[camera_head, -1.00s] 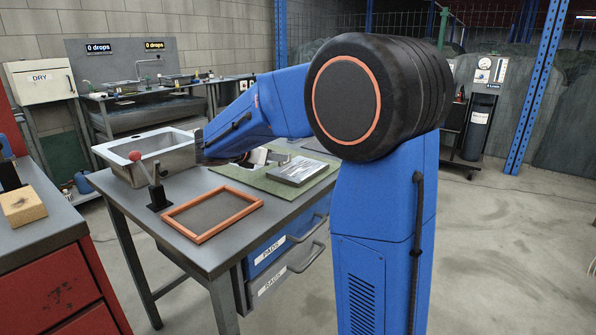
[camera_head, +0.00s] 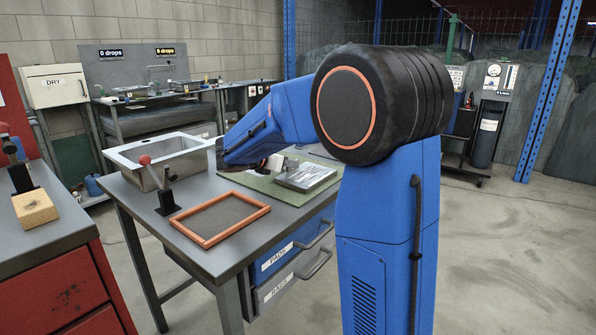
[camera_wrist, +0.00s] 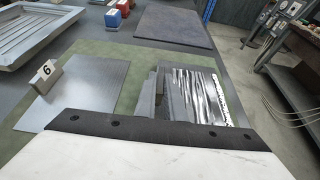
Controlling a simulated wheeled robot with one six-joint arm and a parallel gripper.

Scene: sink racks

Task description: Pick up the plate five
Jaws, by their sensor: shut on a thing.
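A shiny metal plate with light and dark streaks (camera_wrist: 203,96) lies at the right of the green mat in the wrist view. It also shows in the head view (camera_head: 306,176). No number five is readable, so I cannot tell its number. My gripper (camera_wrist: 157,95) appears as two narrow grey fingers close together at this plate's left edge, shut. The contact is partly hidden by the black and white bar in front. A plain grey plate (camera_wrist: 92,88) lies to the left, with a small tag reading 6 (camera_wrist: 46,75). In the head view my arm hides the fingers.
The green mat (camera_head: 262,183) lies on the grey bench. A dark flat mat (camera_wrist: 173,24) and small red and blue blocks (camera_wrist: 117,14) lie beyond.

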